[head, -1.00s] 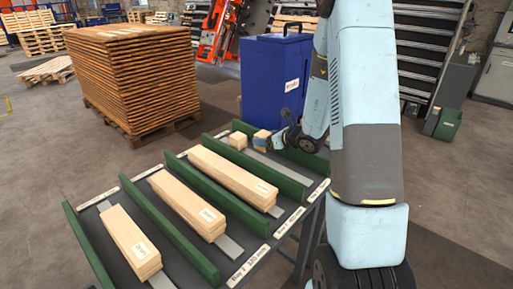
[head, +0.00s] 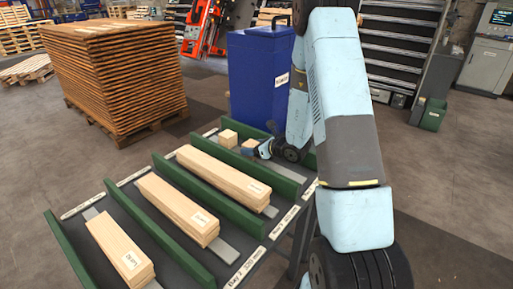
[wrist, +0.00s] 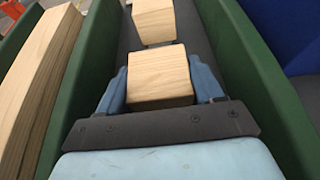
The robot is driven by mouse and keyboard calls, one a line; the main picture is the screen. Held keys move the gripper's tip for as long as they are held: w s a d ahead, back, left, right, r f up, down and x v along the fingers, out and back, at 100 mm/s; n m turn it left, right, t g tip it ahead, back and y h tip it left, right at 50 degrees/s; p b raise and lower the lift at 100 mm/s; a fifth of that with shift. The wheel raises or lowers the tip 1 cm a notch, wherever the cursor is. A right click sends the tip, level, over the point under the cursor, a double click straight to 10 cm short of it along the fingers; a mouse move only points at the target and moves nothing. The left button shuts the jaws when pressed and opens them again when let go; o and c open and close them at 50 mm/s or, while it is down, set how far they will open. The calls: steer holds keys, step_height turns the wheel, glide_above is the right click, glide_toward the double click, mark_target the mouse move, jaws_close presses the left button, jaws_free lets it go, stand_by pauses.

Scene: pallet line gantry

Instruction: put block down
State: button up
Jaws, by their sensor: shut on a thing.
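A pale wooden block (wrist: 158,76) sits between the blue fingers of my gripper (wrist: 159,72) in the wrist view. The gripper is shut on it. In the head view the held block (head: 251,145) is low in the far right bay, with my gripper (head: 258,149) coming in from the right. A second wooden block (head: 228,137) stands just beyond it in the same bay; it also shows in the wrist view (wrist: 153,20). A small gap seems to separate the two blocks. I cannot tell whether the held block touches the bay floor.
Green dividers (head: 184,201) split the rack into bays. Other bays hold stacks of long boards (head: 220,178). A blue bin (head: 256,80) stands right behind the rack. A tall stack of brown boards (head: 118,75) is at the back left.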

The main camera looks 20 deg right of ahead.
steer(key=shift+f, duration=0.1)
steer(key=o, duration=1.1)
